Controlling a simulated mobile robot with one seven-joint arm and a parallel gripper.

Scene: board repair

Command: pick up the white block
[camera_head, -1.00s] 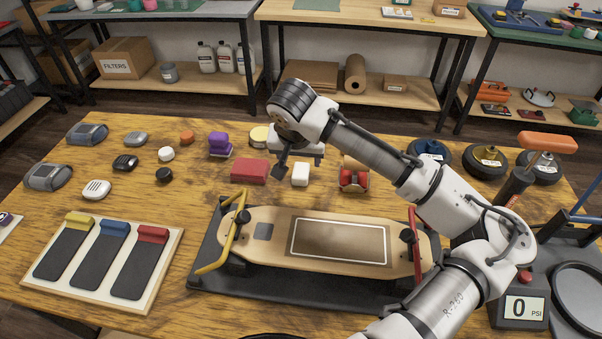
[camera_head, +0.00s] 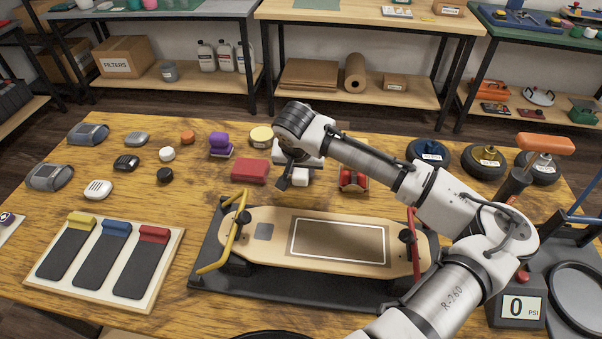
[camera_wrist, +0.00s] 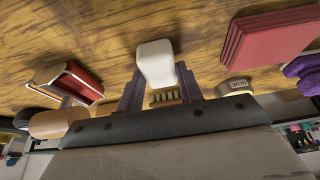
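In the wrist view the white block (camera_wrist: 155,60) is at the centre, in line with the gap between the fingers. My gripper (camera_head: 288,182) is low at the block, and its hand hides part of the block from the head camera. In the wrist view my gripper (camera_wrist: 159,80) is open, with one dark finger on each side of the block's near end. I cannot tell whether either finger touches it.
The red block (camera_head: 250,171) is left of the white block. The skateboard deck (camera_head: 270,252) lies clamped in front. Purple pieces (camera_head: 220,143) and a yellow-topped tin (camera_head: 262,136) stand behind to the left.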

